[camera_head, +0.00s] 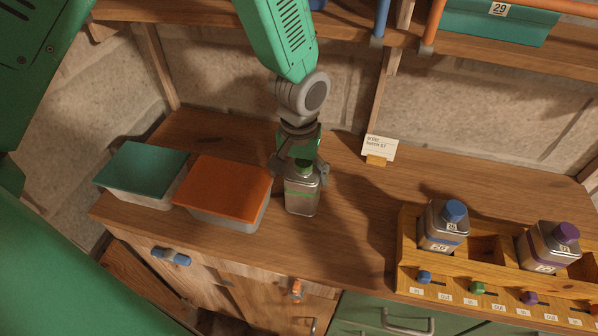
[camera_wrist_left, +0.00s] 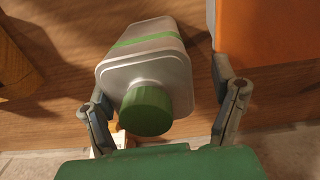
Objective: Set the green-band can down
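The green-band can (camera_head: 302,196) is a silver can with a green cap and a green stripe. It appears to stand upright on the wooden bench, right of the orange-lidded box. My left gripper (camera_head: 300,171) is above it, pointing down, with its fingers on either side of the can's upper part. In the left wrist view the can (camera_wrist_left: 150,65) lies between the spread fingers of the gripper (camera_wrist_left: 165,105). A gap shows between the can and the right-hand finger; contact on the other side is unclear. My right gripper is not in view.
The orange-lidded box (camera_head: 222,187) is close left of the can, with a green-lidded box (camera_head: 143,172) beyond it. A small card (camera_head: 378,149) stands behind right. A wooden rack (camera_head: 408,258) holds a blue-capped can (camera_head: 443,226) and a purple-capped can (camera_head: 548,247). Bench between can and rack is clear.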

